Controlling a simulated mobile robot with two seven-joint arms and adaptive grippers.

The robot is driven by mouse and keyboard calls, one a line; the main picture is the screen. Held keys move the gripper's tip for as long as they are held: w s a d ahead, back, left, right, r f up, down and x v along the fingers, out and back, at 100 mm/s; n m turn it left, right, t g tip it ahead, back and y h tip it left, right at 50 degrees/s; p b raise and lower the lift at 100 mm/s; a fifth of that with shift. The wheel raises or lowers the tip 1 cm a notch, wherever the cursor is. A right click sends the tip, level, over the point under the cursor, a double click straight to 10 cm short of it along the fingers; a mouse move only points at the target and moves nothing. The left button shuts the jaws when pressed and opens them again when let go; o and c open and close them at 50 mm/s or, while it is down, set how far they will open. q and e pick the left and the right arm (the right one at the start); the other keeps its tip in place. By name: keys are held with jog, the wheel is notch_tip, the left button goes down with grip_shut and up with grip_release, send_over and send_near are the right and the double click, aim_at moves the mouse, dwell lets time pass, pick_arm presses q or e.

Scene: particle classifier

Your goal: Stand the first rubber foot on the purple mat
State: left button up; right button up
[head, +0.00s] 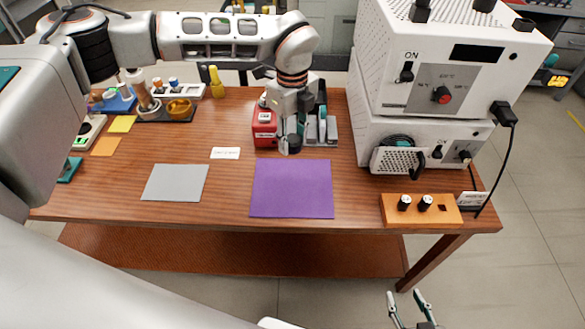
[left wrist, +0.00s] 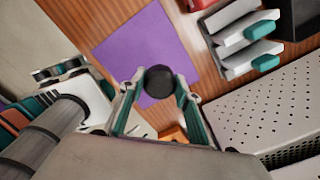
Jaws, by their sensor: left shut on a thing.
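The purple mat (head: 291,190) lies flat on the wooden table and also shows in the left wrist view (left wrist: 130,48). My left gripper (head: 292,142) is over the mat's back edge. In the left wrist view its teal fingers (left wrist: 160,88) are shut on a round black rubber foot (left wrist: 160,82). In the head view the foot (head: 293,149) is a small dark shape below the fingers; I cannot tell its exact height above the mat. My right gripper (head: 412,302) is open and empty, low in front of the table.
An orange block (head: 400,217) at the front right holds two small black pieces with pale tops. White perforated machines (head: 395,130) are stacked behind it. A red box (head: 264,125) and a grey rack stand behind the mat. A grey mat (head: 175,183) lies left, with bare wood between.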

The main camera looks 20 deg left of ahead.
pick_arm(q)
send_over(293, 175)
notch_tip(293, 175, down, 6)
jog(key=shift+f, duration=2.6)
jog(key=shift+s+f, duration=0.1)
jog(key=o, duration=1.1)
notch_tip(293, 175, up, 12)
jog(key=shift+r, duration=0.15)
